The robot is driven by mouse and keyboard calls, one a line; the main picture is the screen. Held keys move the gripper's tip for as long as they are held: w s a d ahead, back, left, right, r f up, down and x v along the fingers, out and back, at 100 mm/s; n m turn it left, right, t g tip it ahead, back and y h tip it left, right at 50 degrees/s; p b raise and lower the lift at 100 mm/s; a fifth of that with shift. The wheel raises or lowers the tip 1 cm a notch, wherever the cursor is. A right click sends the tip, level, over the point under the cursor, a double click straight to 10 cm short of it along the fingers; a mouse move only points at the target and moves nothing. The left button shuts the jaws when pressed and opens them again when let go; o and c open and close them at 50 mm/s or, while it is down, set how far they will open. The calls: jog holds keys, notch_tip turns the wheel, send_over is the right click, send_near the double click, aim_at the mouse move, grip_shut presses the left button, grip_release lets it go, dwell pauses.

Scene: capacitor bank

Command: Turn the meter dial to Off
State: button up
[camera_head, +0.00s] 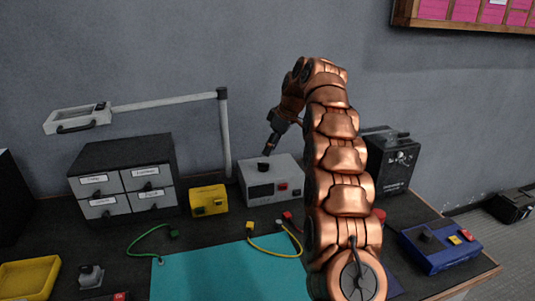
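A light grey box (288,171) with a dark display and a red button on its front stands at the back middle of the bench. A black round knob (263,165) sits on its top. I cannot read any marking, including Off, or tell which way the knob points. My gripper (267,151) points down just above the knob. It is small and dark here, so I cannot tell whether its fingers are open or touch the knob. My copper arm hides the right end of the grey box.
A yellow box (209,201) and a drawer cabinet (124,165) stand to the left. A lamp post (224,130) rises behind. A black box (395,170) and a blue box (440,252) are on the right. Green and yellow cables lie around a teal mat (215,275).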

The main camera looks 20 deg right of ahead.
jog(key=shift+v, duration=0.75)
jog(key=s+a+f+m+g+h, duration=0.1)
jog(key=s+a+m+g, duration=0.2)
jog(key=s, duration=0.9)
jog(key=s+a+m, duration=0.2)
jog(key=s+a, duration=0.4)
jog(key=s, duration=0.6)
jog(key=s+d+f+m+g+h, duration=0.15)
jog(key=s+f, duration=0.25)
jog(key=s, duration=0.6)
jog(key=s+f+m, duration=0.2)
jog(key=s+f, duration=0.2)
jog(key=s, duration=0.7)
jog(key=s+d+f+m+g+h, duration=0.1)
jog(key=s+f+m, duration=0.15)
jog(key=s, duration=0.75)
jog(key=s+p+v, duration=0.2)
jog(key=p+v, duration=0.6)
jog(key=s+r+p+v, duration=0.1)
jog(key=s+p+v, duration=0.1)
jog(key=p+v, duration=0.7)
jog(key=shift+w+r+n+t, duration=0.3)
jog(key=shift+w+n+t, duration=0.05)
jog(key=shift+n+t, duration=0.1)
jog(key=shift+a, duration=0.1)
